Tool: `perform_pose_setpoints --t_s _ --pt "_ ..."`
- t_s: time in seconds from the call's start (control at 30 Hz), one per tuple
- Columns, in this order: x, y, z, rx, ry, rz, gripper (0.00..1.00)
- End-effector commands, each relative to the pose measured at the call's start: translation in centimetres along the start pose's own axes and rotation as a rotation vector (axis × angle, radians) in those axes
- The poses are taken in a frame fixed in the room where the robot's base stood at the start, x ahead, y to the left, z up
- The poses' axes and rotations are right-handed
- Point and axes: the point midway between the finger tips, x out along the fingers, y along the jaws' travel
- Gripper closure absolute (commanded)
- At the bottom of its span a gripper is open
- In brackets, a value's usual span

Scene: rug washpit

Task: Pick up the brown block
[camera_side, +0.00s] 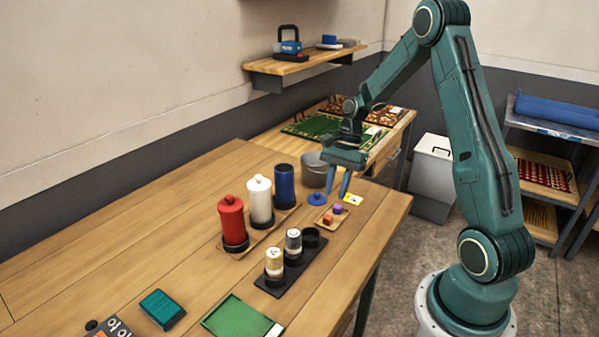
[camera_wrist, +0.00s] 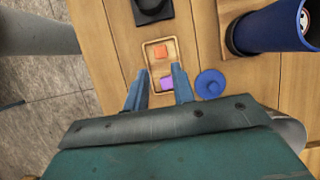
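A small wooden tray (camera_side: 320,224) lies on the table and holds two small blocks. One is orange-red (camera_side: 328,219) and one is purple (camera_side: 337,209). In the wrist view the orange block (camera_wrist: 160,51) sits in the far half of the tray (camera_wrist: 149,66) and the purple block (camera_wrist: 167,84) in the near half. I see no block that is plainly brown. My gripper (camera_side: 337,194) points down above the tray, apart from the blocks. Its fingers (camera_wrist: 161,70) are spread and empty, on either side of the tray in the wrist view.
A blue lid (camera_wrist: 210,83) lies close beside the tray. Blue (camera_side: 284,185), white (camera_side: 260,202) and red (camera_side: 232,221) canisters stand left of it. A black rack (camera_side: 304,262) with small jars is in front. A grey bucket (camera_side: 314,172) stands behind.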

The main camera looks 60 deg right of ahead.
Motion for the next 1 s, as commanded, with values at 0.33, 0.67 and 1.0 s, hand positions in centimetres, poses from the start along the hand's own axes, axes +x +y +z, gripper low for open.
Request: perform_pose_setpoints --t_s 0.33,0.67,1.0 --pt "2.0 0.0 0.0 -0.001 0.001 0.0 0.75" --pt "3.5 0.0 0.1 -0.001 -0.002 0.003 0.75" --pt "6.9 -0.1 0.0 -0.001 -0.001 0.002 0.75"
